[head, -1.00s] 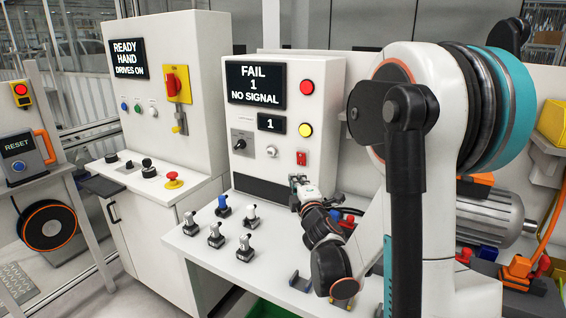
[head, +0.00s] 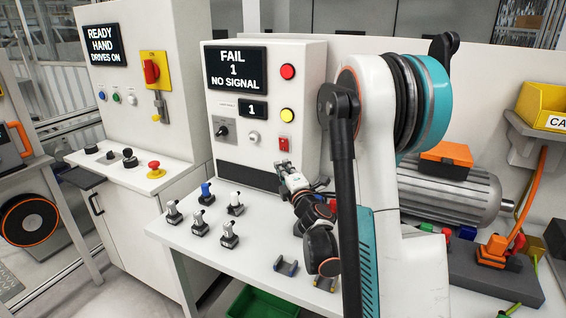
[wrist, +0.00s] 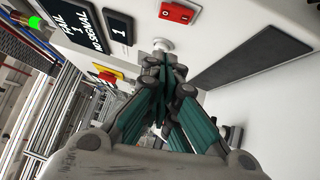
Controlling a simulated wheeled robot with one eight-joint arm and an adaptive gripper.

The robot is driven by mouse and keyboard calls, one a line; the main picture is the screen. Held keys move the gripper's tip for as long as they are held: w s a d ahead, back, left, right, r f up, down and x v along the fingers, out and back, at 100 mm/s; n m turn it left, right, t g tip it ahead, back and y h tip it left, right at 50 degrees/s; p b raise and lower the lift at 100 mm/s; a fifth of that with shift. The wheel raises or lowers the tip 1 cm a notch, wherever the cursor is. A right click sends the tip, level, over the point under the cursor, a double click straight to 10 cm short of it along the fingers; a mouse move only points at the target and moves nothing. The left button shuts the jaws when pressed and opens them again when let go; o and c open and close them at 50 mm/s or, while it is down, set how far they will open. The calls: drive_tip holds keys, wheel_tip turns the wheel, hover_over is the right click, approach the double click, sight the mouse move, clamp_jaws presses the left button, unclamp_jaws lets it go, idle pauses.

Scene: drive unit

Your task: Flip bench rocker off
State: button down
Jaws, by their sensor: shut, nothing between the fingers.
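The bench rocker is a small red switch (head: 284,144) low on the right side of the white test panel (head: 312,100). In the wrist view the red rocker (wrist: 179,12) is at the top edge, beyond the fingertips. My gripper (head: 283,168) is in front of the panel, just below the rocker in the head view. In the wrist view my gripper (wrist: 163,62) has its fingers together and empty, with the tips near a pale round button (wrist: 162,44). Contact with the panel cannot be told. The panel's display (head: 236,69) reads FAIL 1 NO SIGNAL.
A black rotary switch (head: 222,130) and a yellow button (head: 287,115) are on the panel. A grey motor (head: 450,195) is to the right. The bench front has some free room.

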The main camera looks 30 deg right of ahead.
drive_tip(key=b, duration=0.2)
approach(283, 145)
drive_tip(key=w+a, duration=0.4)
drive_tip(key=w+d, duration=0.1)
drive_tip(key=d+r, duration=0.1)
drive_tip(key=w+d+r, duration=0.1)
drive_tip(key=shift+w+d, duration=0.25)
drive_tip(key=shift+w, duration=0.1)
drive_tip(key=shift+w+d+r, duration=0.15)
drive_tip(key=shift+d+r, duration=0.05)
drive_tip(key=shift+d, duration=0.1)
